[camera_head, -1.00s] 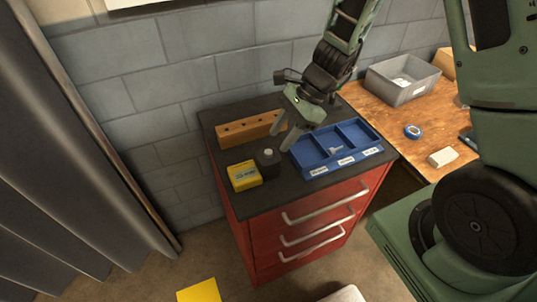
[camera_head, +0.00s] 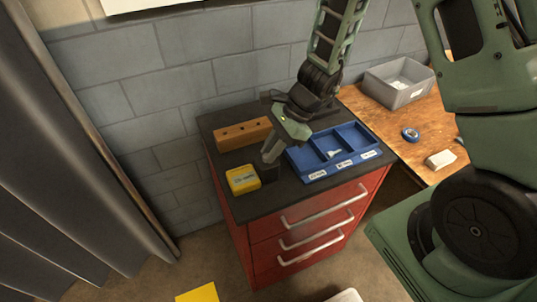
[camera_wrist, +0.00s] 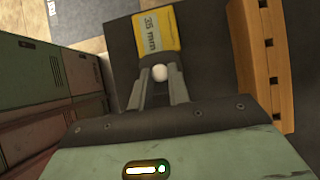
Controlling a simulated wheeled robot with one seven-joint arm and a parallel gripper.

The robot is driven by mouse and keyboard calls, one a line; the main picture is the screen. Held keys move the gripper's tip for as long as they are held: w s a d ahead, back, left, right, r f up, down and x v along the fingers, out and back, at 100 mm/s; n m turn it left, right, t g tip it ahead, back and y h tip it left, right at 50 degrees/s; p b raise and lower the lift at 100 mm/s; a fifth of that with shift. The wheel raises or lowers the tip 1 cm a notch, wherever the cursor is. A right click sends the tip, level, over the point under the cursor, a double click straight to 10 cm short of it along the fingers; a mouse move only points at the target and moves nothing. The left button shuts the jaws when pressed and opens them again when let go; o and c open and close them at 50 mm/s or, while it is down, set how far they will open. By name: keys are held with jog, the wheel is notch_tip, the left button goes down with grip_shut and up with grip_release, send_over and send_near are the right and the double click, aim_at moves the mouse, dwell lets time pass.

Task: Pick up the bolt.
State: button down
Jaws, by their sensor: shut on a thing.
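The bolt shows in the wrist view as a pale round head (camera_wrist: 160,73) between the two fingers of my gripper (camera_wrist: 158,80). In the head view my gripper (camera_head: 269,156) points down over a small dark block (camera_head: 270,173) on the cabinet top, and its fingers hide the bolt there. My gripper is shut on the bolt. The bolt's shank is hidden, and I cannot tell whether it is still in the block.
A yellow box (camera_head: 243,179), marked 35 mm in the wrist view (camera_wrist: 158,32), stands close beside the block. A wooden block with holes (camera_head: 243,134) lies behind. A blue divided tray (camera_head: 309,172) with small pale pieces sits right on the red cabinet (camera_head: 300,222).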

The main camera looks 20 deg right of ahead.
notch_tip(320, 180, up, 10)
jog(key=p, duration=0.1)
dwell(0.4)
